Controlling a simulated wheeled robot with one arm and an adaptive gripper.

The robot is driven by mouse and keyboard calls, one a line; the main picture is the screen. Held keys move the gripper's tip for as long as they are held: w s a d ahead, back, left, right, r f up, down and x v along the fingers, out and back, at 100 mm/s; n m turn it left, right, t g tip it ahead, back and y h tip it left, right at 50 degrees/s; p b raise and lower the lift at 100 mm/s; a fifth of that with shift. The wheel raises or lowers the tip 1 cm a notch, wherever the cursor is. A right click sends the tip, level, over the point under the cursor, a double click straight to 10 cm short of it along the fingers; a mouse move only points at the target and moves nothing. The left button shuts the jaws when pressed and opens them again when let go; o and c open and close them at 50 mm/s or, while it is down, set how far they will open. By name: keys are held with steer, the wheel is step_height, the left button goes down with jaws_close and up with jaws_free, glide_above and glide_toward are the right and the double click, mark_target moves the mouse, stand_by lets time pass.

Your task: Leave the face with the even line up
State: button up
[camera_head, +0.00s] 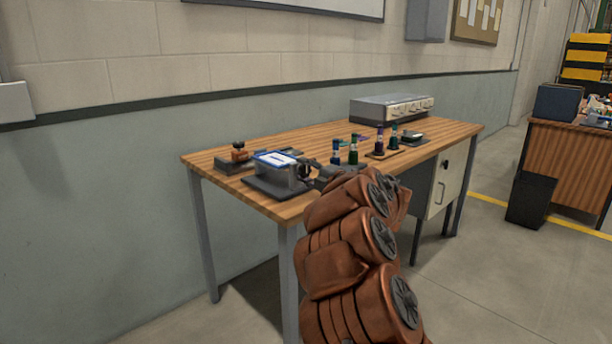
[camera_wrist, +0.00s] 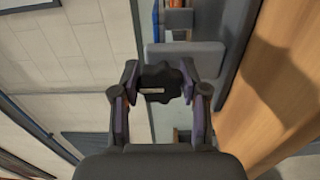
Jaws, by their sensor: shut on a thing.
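A grey block-shaped device (camera_head: 283,179) stands on a dark base plate at the near left of the table. Its upward face (camera_head: 274,159) is white with a blue border; any line on it is too small to read. My gripper is shut on a dark lobed knob (camera_wrist: 160,80), which sits between its two fingers in the wrist view and carries a small pale mark. In the head view my gripper (camera_head: 314,173) is at the right side of the device, partly hidden by my arm. The device's other faces are hidden.
The wooden table (camera_head: 232,184) also holds a small brown-topped tool (camera_head: 239,153) on a dark base, several coloured bottles (camera_head: 353,151) and a grey instrument (camera_head: 390,107) with knobs at the back. A wall runs behind. Bare tabletop shows at the front left edge.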

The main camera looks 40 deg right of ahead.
steer(key=shift+f, duration=0.1)
stand_by(0.4)
steer(key=o, duration=1.2)
steer(key=shift+c, duration=0.2)
steer(key=s, duration=1.2)
steer(key=shift+a, duration=0.15)
